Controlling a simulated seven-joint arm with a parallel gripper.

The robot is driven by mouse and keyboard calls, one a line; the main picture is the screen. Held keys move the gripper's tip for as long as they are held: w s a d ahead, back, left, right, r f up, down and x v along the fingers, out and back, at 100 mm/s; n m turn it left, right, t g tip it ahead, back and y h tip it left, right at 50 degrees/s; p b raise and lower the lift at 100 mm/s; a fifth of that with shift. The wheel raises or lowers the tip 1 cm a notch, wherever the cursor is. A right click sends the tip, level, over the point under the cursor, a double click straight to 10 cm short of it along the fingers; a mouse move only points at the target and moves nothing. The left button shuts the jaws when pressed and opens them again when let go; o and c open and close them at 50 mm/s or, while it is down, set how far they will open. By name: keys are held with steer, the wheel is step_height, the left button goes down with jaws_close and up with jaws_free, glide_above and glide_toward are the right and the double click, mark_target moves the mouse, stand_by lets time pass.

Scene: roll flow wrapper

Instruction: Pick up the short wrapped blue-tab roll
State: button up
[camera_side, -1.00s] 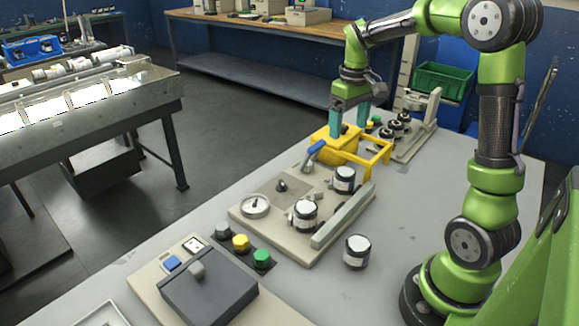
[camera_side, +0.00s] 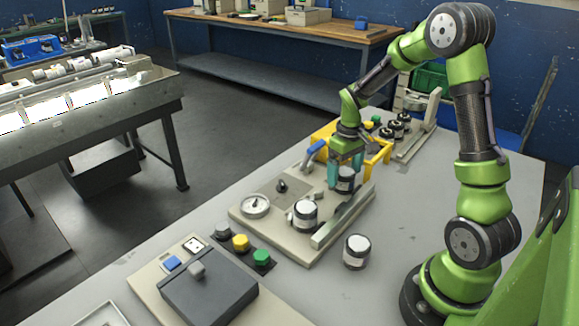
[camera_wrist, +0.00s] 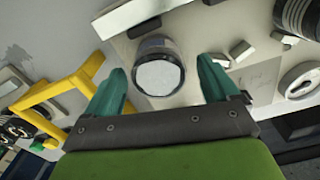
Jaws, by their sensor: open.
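A short dark roll with a white top (camera_side: 345,185) stands on the beige machine panel (camera_side: 285,240), partly hidden by my gripper (camera_side: 344,168). In the wrist view, this roll (camera_wrist: 158,75) lies between my two teal fingers (camera_wrist: 162,82), with a dark bluish band on its side. My fingers are spread and I see no grip on the roll. A similar white-topped roll (camera_side: 305,215) sits nearer on the same panel. Another (camera_side: 357,251) stands on the grey table to the panel's right. I cannot make out a clear blue tab on any roll.
A yellow frame (camera_side: 378,160) with a blue lever (camera_side: 315,148) stands just behind the panel. A grey rail (camera_side: 343,216) runs along the panel's right edge. Coloured knobs (camera_side: 241,242) and a dark box (camera_side: 208,290) are in front.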

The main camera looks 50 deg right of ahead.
steer(key=shift+f, duration=1.4)
steer(key=c, duration=1.2)
steer(key=shift+r, duration=0.1)
